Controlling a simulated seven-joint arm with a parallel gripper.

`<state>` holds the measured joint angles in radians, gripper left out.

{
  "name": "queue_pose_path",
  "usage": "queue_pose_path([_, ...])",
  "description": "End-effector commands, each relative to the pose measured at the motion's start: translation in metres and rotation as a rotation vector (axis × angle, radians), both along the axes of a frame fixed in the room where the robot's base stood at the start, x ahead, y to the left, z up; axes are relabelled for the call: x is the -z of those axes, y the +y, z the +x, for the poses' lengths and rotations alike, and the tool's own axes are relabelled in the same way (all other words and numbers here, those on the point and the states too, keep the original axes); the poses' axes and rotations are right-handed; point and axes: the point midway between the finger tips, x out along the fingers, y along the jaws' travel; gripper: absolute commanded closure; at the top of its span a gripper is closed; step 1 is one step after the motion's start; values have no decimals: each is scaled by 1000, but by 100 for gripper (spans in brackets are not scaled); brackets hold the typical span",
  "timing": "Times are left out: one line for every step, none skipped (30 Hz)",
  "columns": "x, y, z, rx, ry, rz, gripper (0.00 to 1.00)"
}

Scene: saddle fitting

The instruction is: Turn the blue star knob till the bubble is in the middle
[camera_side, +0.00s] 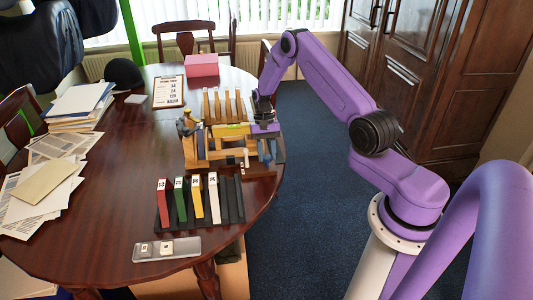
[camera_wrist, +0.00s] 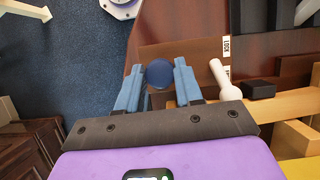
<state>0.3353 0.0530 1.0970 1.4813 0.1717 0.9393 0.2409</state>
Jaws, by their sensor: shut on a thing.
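The blue knob (camera_wrist: 159,73) shows in the wrist view as a round dark-blue top between the two pale-blue fingers of my gripper (camera_wrist: 158,82). The fingers are closed on it from both sides. Its star outline cannot be made out. In the side view my gripper (camera_side: 267,150) reaches down at the right end of the wooden fixture (camera_side: 215,148), and the knob is hidden there. A yellow-green level (camera_side: 230,129) lies across the fixture's middle. Its bubble is too small to tell. A yellow corner (camera_wrist: 302,169) shows at the wrist view's lower right.
A white-handled lever (camera_wrist: 226,82) stands beside a "LOCK" label, right of my fingers. A black rack (camera_side: 205,207) with coloured, labelled pieces stands in front of the fixture. A grey tray (camera_side: 167,249) is nearer. Papers (camera_side: 45,185) cover the table's left; a pink box (camera_side: 202,65) is behind.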

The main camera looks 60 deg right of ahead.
Motion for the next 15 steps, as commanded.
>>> queue_pose_path([0, 0, 0, -1, -1, 0, 95])
queue_pose_path([0, 0, 0, -1, -1, 0, 95])
queue_pose_path([0, 0, 0, -2, -1, 0, 95])
queue_pose_path([0, 0, 0, -2, -1, 0, 55])
queue_pose_path([0, 0, 0, -2, -1, 0, 45])
queue_pose_path([0, 0, 0, -2, -1, 0, 40])
queue_pose_path([0, 0, 0, -3, -1, -1, 40])
queue_pose_path([0, 0, 0, -3, -1, -1, 40])
queue_pose_path([0, 0, 0, -3, -1, -1, 40])
queue_pose_path([0, 0, 0, -3, -1, -1, 40])
queue_pose_path([0, 0, 0, -3, -1, -1, 40])
queue_pose_path([0, 0, 0, -3, -1, -1, 40])
queue_pose_path([0, 0, 0, -3, -1, -1, 40])
queue_pose_path([-1, 0, 0, -4, -1, 0, 40])
queue_pose_path([-1, -1, 1, -4, -1, 0, 40])
